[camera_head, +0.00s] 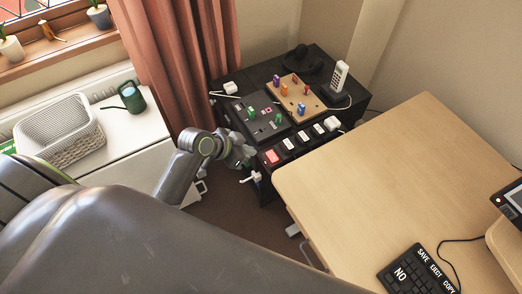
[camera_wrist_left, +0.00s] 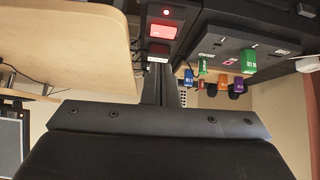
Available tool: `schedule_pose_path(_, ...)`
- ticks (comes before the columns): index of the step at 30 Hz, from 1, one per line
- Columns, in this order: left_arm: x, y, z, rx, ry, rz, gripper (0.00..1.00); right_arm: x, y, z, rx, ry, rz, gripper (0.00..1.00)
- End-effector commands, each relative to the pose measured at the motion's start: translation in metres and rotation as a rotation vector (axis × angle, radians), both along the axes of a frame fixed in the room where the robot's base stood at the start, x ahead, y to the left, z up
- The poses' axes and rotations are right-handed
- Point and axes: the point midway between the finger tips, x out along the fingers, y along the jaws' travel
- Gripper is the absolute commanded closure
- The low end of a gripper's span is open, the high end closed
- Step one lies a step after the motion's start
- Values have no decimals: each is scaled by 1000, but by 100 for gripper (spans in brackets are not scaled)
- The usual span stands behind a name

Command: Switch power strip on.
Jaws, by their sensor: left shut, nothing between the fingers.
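The black power strip (camera_head: 297,147) lies along the near edge of the dark cabinet top. Its red rocker switch (camera_head: 271,157) is at the left end, and white-marked sockets run to the right. In the left wrist view the switch (camera_wrist_left: 161,31) looks bright red, with a small red light (camera_wrist_left: 166,12) beside it. My left gripper (camera_head: 249,158) is shut and empty, just left of the switch. In the left wrist view its closed fingers (camera_wrist_left: 160,75) point towards the switch end; I cannot tell whether they touch. My right gripper is not in view.
A dark panel (camera_head: 262,122) and a wooden board (camera_head: 293,98) with coloured pieces sit behind the strip, near a white phone (camera_head: 340,77). The wooden desk (camera_head: 390,170) stands close on the right. A white plug (camera_head: 254,178) hangs at the cabinet's front.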

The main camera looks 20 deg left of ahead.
Motion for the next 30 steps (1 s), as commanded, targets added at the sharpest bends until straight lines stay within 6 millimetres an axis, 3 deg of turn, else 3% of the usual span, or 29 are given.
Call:
schedule_pose_path(3, 0, -8, 21, 0, -33, -52, 100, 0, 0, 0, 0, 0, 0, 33)
schedule_pose_path(6, 0, -10, 29, 1, -45, -71, 100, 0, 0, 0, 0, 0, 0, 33)
schedule_pose_path(16, 0, -11, 30, 1, -46, -74, 100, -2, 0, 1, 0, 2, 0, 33)
schedule_pose_path(23, 8, -18, 20, -3, -44, -72, 100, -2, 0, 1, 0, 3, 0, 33)
schedule_pose_path(30, 29, -36, -8, -4, -42, -73, 100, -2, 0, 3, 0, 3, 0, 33)
